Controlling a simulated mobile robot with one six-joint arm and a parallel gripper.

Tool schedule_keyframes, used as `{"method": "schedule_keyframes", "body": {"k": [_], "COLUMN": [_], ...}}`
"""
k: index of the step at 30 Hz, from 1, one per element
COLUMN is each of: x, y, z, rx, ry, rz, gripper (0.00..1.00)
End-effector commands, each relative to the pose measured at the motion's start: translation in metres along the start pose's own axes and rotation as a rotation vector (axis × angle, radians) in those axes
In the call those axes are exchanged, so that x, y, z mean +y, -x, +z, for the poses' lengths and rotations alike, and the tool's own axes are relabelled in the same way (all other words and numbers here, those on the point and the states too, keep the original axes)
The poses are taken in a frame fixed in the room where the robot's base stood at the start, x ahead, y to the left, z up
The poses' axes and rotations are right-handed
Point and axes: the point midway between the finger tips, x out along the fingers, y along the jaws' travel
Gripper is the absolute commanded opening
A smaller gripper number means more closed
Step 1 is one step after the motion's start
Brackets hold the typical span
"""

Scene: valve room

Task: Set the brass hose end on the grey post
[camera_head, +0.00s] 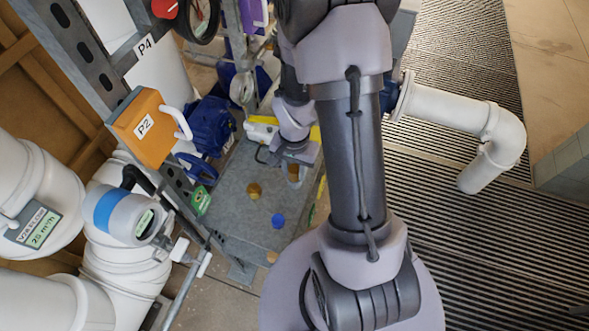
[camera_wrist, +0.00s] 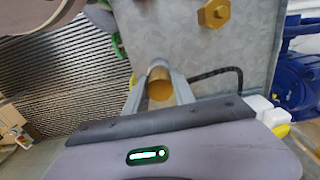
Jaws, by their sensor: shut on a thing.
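My gripper (camera_wrist: 159,92) is shut on a short brass cylinder, the brass hose end (camera_wrist: 159,87), which sits between the two fingers in the wrist view. A pale grey round piece (camera_wrist: 159,66) shows directly beyond the brass; I cannot tell whether it is the grey post or part of the held piece, nor whether they touch. In the head view my gripper (camera_head: 294,165) is low over the right side of the grey metal bench top, with a small tan-brass bit (camera_head: 293,173) showing at the fingers.
A brass hex fitting (camera_wrist: 215,14) lies on the metal top (camera_head: 232,219); it also shows in the head view (camera_head: 254,190), near a blue round piece (camera_head: 278,220). Blue valves (camera_head: 208,122) and an orange P2 box (camera_head: 146,128) stand left. A black cable (camera_wrist: 222,70) runs beside my gripper.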

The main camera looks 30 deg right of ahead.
Motion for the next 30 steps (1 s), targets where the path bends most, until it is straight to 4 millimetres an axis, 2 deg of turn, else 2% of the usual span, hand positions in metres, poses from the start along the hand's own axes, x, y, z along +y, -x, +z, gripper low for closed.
{"method": "schedule_keyframes", "body": {"k": [5,6,9,10,20,23,30], "x": [0.0,0.0,0.0,0.0,0.0,-0.001,-0.001], "y": [0.0,0.0,0.0,0.0,0.005,0.024,0.093], "z": [0.0,0.0,0.0,0.0,0.0,-0.001,-0.001], "rx": [0.0,0.0,0.0,0.0,0.001,0.003,0.004], "ry": [0.0,0.0,0.0,0.0,0.0,0.0,-0.001], "rz": [0.0,0.0,0.0,0.0,-0.001,-0.002,-0.003], "gripper": [0.01,0.34,0.54,0.56,0.56,0.56,0.56]}}
